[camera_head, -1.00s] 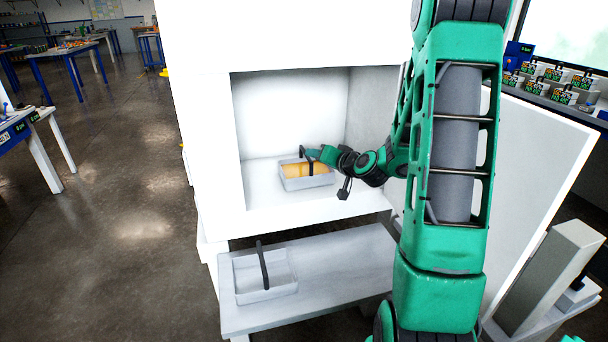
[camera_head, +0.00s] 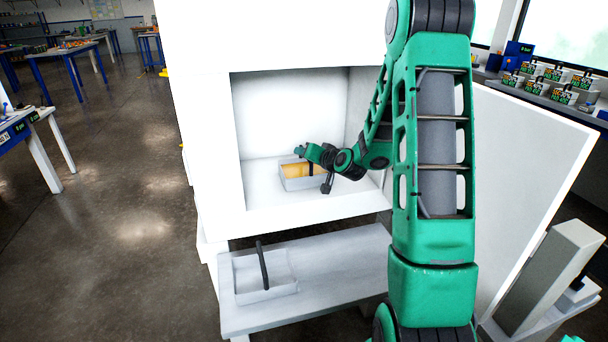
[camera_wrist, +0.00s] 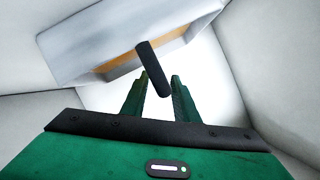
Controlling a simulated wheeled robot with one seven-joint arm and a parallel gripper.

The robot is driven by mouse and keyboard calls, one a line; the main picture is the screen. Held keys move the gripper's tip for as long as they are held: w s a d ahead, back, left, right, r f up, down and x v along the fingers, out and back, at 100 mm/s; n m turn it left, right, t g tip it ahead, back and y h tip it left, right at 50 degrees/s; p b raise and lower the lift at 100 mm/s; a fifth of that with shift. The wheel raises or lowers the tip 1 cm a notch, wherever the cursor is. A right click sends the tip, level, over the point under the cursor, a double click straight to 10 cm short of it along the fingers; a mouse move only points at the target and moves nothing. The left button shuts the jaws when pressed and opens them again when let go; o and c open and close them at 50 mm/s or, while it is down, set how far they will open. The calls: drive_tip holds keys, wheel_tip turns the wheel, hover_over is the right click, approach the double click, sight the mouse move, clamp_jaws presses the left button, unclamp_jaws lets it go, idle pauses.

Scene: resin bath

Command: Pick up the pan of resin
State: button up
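The pan of resin (camera_head: 290,184) is a pale tray with amber resin (camera_head: 297,170). It stands on the floor of the white cabinet's open recess. In the wrist view the pan (camera_wrist: 100,50) fills the top, with a strip of amber and its dark bar handle (camera_wrist: 154,70). My gripper (camera_head: 300,150) is inside the recess at the pan, covering part of it. In the wrist view my green fingers (camera_wrist: 160,78) are apart, with the handle's near end in line with the gap between them. I cannot tell whether the fingers touch the handle.
The white cabinet (camera_head: 205,140) has walls close around the recess, and its door (camera_head: 530,150) stands open at the right. Below is a grey shelf (camera_head: 340,275) with an empty pan (camera_head: 265,297) with a dark handle. The shelf's right part is clear.

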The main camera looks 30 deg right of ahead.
clamp_jaws()
drive_tip(key=shift+r, duration=0.1)
